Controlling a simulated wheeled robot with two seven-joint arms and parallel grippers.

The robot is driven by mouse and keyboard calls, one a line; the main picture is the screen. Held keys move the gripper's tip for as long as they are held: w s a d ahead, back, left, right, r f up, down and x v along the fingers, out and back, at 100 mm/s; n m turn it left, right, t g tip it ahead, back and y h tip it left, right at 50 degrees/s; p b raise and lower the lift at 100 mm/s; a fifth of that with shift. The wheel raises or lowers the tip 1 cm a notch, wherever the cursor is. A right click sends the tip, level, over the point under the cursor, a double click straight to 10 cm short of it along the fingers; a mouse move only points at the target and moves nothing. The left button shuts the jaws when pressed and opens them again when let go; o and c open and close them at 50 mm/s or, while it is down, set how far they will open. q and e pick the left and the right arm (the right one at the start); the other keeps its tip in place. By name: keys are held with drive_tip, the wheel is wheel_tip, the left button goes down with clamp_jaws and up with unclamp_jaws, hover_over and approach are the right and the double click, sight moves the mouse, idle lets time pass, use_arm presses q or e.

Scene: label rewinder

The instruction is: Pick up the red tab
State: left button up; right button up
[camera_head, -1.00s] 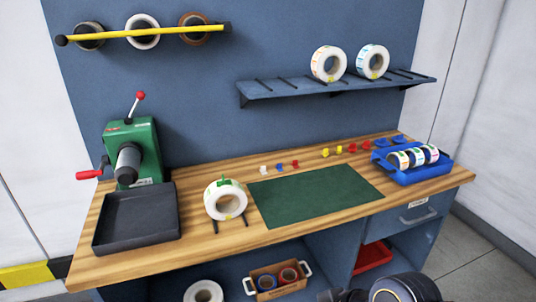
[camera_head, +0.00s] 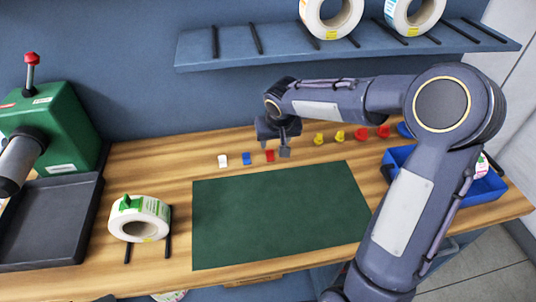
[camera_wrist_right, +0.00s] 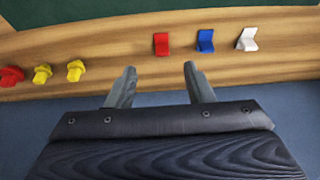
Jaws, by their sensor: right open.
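The small red tab (camera_head: 270,156) stands on the wooden bench behind the green mat, at the right end of a short row with a blue tab (camera_head: 247,158) and a white tab (camera_head: 222,160). My right gripper (camera_head: 275,148) is open and empty beside the red tab, partly overlapping it in the head view. In the right wrist view the red tab (camera_wrist_right: 161,44) lies beyond the two fingertips (camera_wrist_right: 159,70), roughly centred between them and apart from them. My left gripper is not in view.
Yellow and red knobs (camera_head: 340,135) stand to the right along the bench. A shelf (camera_head: 285,47) with label rolls hangs above. The green mat (camera_head: 280,210) is clear. A label roll (camera_head: 140,218), black tray (camera_head: 55,225) and green machine (camera_head: 65,115) are left, a blue bin (camera_head: 480,193) right.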

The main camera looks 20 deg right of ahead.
sight(270, 150)
drive_tip(key=x, duration=0.3)
drive_tip(key=w+x, duration=0.1)
drive_tip(key=x, duration=0.2)
drive_tip(key=p+x, duration=0.1)
drive_tip(key=x, duration=0.3)
drive_tip(key=shift+w+r, duration=0.3)
drive_tip(key=shift+r, duration=0.1)
clamp_jaws()
